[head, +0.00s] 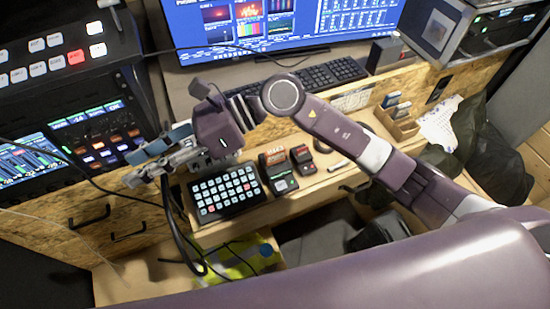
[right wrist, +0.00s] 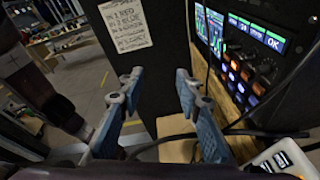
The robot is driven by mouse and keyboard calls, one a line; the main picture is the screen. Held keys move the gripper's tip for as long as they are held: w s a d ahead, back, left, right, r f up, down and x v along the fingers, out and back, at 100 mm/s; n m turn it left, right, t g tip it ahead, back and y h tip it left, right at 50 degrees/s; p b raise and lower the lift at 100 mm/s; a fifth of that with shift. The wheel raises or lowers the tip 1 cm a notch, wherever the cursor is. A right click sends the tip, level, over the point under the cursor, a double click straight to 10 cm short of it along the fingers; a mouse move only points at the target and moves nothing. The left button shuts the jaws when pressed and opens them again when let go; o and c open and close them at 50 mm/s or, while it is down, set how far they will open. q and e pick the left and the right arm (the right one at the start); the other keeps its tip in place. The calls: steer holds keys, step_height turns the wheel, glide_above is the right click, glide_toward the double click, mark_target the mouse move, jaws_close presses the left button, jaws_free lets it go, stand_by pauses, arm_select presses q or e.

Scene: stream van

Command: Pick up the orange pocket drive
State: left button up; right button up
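Small orange-red items sit on two dark dock-like devices on the wooden shelf: one on the left dock (head: 276,157) and one on the right dock (head: 300,152). They are too small to tell which, if either, is the orange pocket drive. My right gripper (head: 143,163) is to their left, above and left of the button pad, with its fingers toward the rack at left. In the right wrist view its two blue-padded fingers (right wrist: 158,80) are spread wide with nothing between them. My left gripper does not show in either view.
A black button pad (head: 222,191) lies left of the docks. A keyboard (head: 318,80) and monitor (head: 285,28) are behind. A wooden card holder (head: 396,121) stands right. A control rack (head: 75,135) with hanging cables is close to the right gripper.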

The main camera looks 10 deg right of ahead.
steer(key=w+d+f+n+h, duration=0.2)
steer(key=d+f+h, duration=0.3)
steer(key=f, duration=0.2)
steer(key=n+t+h, duration=0.1)
steer(key=t+h, duration=0.2)
steer(key=h, duration=0.7)
glide_above(275, 151)
step_height(275, 151, down, 6)
steer(key=shift+a+r, duration=0.1)
steer(key=shift+r, duration=0.1)
step_height(275, 151, down, 2)
steer(key=shift+f+p, duration=0.25)
steer(key=shift+p, duration=0.25)
step_height(275, 151, down, 4)
steer(key=shift+f+p, duration=0.1)
steer(key=shift+p, duration=1)
steer(key=shift+w+f, duration=0.1)
steer(key=shift+f, duration=0.35)
jaws_close()
